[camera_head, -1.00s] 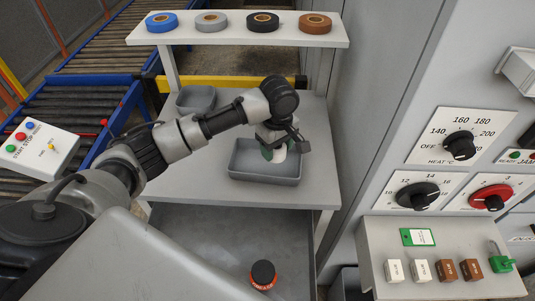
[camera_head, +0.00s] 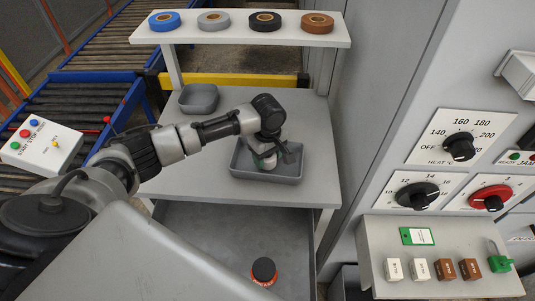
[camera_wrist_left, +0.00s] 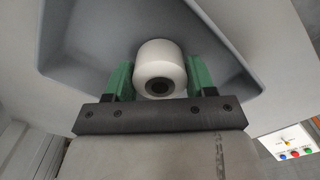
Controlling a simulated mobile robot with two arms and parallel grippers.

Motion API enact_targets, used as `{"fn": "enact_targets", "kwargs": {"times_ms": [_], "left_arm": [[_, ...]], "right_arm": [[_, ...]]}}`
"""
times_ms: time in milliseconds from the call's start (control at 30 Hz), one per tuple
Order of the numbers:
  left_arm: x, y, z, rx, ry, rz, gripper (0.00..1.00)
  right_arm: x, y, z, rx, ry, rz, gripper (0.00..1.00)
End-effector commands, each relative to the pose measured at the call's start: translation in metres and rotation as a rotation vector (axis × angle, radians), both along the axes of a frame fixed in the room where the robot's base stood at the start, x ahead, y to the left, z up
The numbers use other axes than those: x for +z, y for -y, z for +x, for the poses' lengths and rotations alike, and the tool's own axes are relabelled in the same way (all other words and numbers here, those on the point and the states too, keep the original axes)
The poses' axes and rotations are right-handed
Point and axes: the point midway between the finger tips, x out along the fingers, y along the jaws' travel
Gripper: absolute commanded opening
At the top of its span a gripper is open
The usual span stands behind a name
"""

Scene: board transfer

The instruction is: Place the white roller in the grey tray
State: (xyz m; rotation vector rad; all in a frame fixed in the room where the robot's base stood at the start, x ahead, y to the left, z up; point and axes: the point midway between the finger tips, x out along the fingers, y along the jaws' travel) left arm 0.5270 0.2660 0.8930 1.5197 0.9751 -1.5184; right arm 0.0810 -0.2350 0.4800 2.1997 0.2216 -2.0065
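The white roller (camera_wrist_left: 160,68) sits between the green fingers of my left gripper (camera_wrist_left: 160,80) in the left wrist view, with a finger against each side. In the head view, my left gripper (camera_head: 267,158) reaches down inside the grey tray (camera_head: 264,178), and the roller (camera_head: 269,164) shows low between the fingers. The tray's inside also fills the upper part of the left wrist view (camera_wrist_left: 85,35). I cannot tell whether the roller touches the tray floor. My right gripper is not in view.
A smaller grey bin (camera_head: 198,99) stands behind on the same bench (camera_head: 180,180). A shelf (camera_head: 235,36) with several tape rolls is above the back. A dark, red-banded jar (camera_head: 264,272) is on the lower shelf. A control panel (camera_head: 460,150) stands to the right.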

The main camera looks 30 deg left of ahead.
Motion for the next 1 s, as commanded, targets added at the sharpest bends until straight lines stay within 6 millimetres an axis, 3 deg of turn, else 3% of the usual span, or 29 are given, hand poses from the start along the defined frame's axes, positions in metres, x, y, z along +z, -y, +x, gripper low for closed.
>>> {"fn": "enact_targets", "kwargs": {"times_ms": [33,167,533,1000], "left_arm": [[0.0,0.0,0.0,0.0,0.0,0.0,0.62],[0.0,0.0,0.0,0.0,0.0,0.0,0.8],[0.009,0.0,0.001,0.0,0.003,0.0,0.8],[0.1,0.0,0.001,0.0,0.003,0.0,0.8]], "right_arm": [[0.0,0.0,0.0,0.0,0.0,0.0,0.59],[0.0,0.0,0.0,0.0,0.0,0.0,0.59],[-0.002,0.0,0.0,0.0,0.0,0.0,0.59],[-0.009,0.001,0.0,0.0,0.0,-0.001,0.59]]}}
